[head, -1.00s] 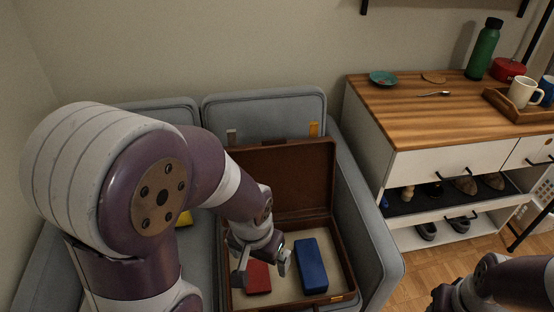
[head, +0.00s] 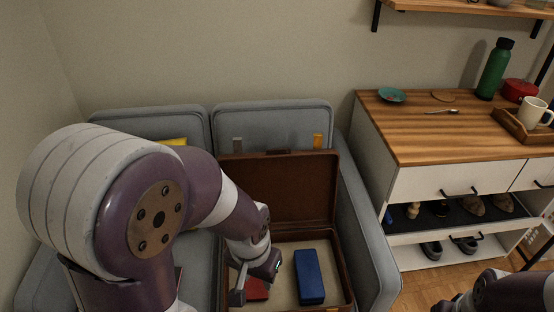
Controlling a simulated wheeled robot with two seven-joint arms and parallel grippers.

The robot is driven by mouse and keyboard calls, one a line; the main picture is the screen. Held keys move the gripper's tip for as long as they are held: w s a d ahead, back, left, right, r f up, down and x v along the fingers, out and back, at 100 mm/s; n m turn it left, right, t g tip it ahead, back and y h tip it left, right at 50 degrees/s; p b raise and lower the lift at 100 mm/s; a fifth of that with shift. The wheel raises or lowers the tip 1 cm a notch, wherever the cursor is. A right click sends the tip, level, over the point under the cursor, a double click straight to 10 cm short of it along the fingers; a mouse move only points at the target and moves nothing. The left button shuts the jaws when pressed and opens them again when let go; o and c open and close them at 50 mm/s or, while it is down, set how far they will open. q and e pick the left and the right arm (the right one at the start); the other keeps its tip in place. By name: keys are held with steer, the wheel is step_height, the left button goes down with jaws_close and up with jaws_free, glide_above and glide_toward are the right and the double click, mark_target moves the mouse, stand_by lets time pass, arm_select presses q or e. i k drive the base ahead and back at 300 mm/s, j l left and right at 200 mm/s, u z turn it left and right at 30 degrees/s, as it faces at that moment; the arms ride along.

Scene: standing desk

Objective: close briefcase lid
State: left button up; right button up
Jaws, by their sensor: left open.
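A brown briefcase lies open on the grey sofa, its lid (head: 283,191) standing up against the backrest. The tray (head: 338,268) of the briefcase faces up, with a pale lining. A blue box (head: 309,276) lies in its right half, and a red item (head: 257,289) lies at its left, partly hidden by my gripper. My left gripper (head: 254,284) is open over the left side of the tray, in front of the lid and apart from it. Part of my right arm shows at the lower right; its fingers are not clearly visible.
The grey sofa (head: 366,240) surrounds the briefcase, with a yellow item (head: 173,142) at its back left. A wooden-topped cabinet (head: 430,128) stands to the right, with a green bottle (head: 495,69) and a mug (head: 532,112). A shelf hangs above it.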

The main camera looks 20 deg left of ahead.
mark_target(299, 188)
steer(key=l+u, duration=0.6)
steer(key=l, duration=0.25)
steer(key=k+l+u, duration=0.1)
steer(key=l+u, duration=0.2)
steer(key=k+l+u, duration=0.15)
steer(key=l+u, duration=0.15)
steer(key=l, duration=0.2)
steer(key=k+l+u, duration=0.15)
steer(key=l+u, duration=0.15)
steer(key=i+l+u, duration=0.25)
steer(key=l+u, duration=0.15)
steer(key=i+l+u, duration=0.15)
steer(key=l+u, duration=0.3)
steer(key=l, duration=0.2)
steer(key=i+l+u, duration=0.1)
steer(key=l+u, duration=0.3)
steer(key=l, duration=0.2)
steer(key=l+u, duration=0.4)
steer(key=l, duration=0.2)
